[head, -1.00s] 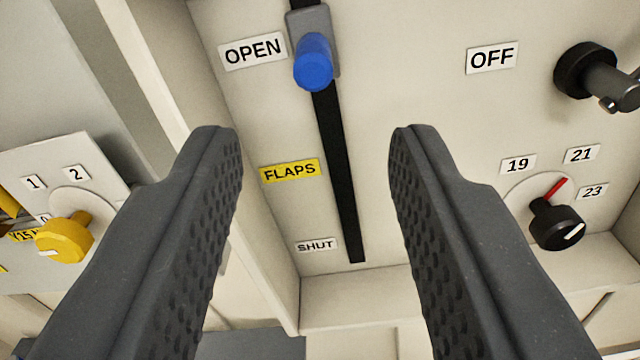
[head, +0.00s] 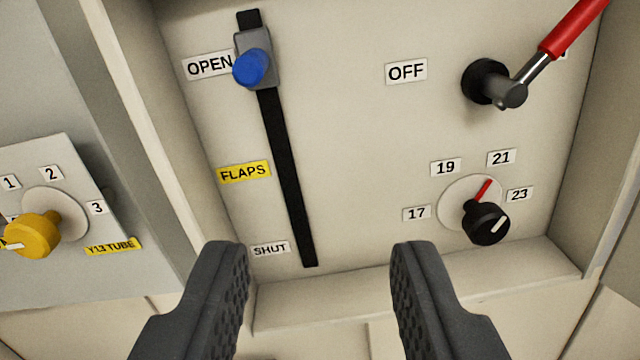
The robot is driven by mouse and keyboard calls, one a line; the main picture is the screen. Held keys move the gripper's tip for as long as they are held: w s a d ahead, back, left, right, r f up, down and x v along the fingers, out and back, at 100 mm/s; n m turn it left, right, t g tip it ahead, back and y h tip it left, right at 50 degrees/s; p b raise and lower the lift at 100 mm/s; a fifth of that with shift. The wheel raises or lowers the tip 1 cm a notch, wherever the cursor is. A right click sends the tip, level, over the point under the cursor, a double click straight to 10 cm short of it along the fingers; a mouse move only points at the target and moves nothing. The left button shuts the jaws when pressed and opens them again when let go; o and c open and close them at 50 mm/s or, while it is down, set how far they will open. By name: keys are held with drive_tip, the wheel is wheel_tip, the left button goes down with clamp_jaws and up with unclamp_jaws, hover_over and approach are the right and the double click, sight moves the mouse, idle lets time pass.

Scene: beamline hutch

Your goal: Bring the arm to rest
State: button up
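My gripper (head: 320,255) is open and empty, its two dark ribbed fingers apart at the bottom of the head view. It is in front of a cream panel (head: 350,140) and I see no contact with it. The blue slider knob (head: 251,68) of the flaps stands at the OPEN label, near the top of its black slot (head: 290,190). The SHUT label (head: 270,249) is by the slot's lower end.
A red-handled lever (head: 572,30) points up and right, away from the OFF label (head: 406,72). A black dial (head: 486,222) has labels 17 to 23; its red mark lies near 21. A yellow knob (head: 33,234) is on the Y13 TUBE plate at left. A ledge (head: 420,285) runs below the panel.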

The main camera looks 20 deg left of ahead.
drive_tip(key=s+d+f+g+h+b, duration=0.1)
drive_tip(key=s+d+f+h+b, duration=0.1)
drive_tip(key=s+d+f+b, duration=0.2)
drive_tip(key=s+d+f+h+b, duration=0.2)
drive_tip(key=s+d+f+b, duration=0.2)
drive_tip(key=d+f, duration=0.5)
wheel_tip(320, 180, down, 8)
drive_tip(key=shift+s+d+r+m+g+b, duration=0.2)
drive_tip(key=shift+d+m+g+b, duration=0.2)
drive_tip(key=shift+b, duration=0.1)
